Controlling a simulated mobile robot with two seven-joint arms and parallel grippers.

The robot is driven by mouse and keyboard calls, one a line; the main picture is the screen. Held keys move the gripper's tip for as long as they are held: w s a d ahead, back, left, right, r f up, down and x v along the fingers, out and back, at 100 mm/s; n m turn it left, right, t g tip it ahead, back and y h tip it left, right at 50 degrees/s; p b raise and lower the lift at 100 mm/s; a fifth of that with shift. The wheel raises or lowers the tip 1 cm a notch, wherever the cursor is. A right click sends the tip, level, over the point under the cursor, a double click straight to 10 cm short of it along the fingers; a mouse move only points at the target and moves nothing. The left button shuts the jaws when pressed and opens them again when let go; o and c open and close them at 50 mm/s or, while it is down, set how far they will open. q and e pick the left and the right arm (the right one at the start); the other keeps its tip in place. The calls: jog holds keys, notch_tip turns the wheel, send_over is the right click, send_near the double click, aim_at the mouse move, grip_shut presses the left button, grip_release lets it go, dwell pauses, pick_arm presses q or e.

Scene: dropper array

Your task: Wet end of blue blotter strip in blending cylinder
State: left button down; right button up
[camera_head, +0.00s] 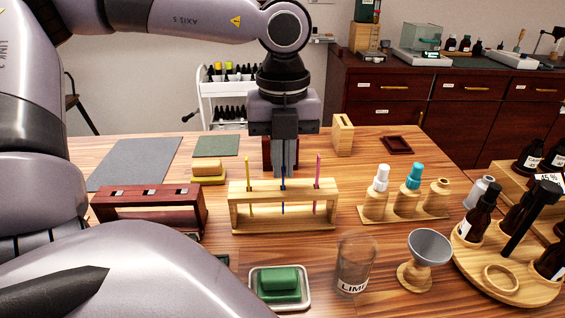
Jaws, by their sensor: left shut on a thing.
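My left gripper (285,170) points down behind the rack's top bar, shut on the upper end of the blue strip. A clear glass cylinder (355,262), with a label that seems to read "LIME", stands in front of the rack to the right; its liquid level cannot be told. My right gripper is not in view.
A metal funnel on a wooden stand (428,250) is right of the glass. A tray with a green block (279,284) is left of it. Wooden-based dropper bottles (405,212) and a round bottle carousel (500,275) stand right. A dark red rack (150,208) is left.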

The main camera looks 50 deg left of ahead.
pick_arm(q)
jog(key=shift+r, duration=0.35)
jog(key=shift+r+p, duration=2.35)
jog(key=shift+r, duration=1.5)
jog(key=shift+f, duration=0.1)
notch_tip(320, 180, down, 7)
jog(key=b, duration=0.4)
jog(key=shift+f+b, duration=0.45)
jog(key=shift+f, duration=0.3)
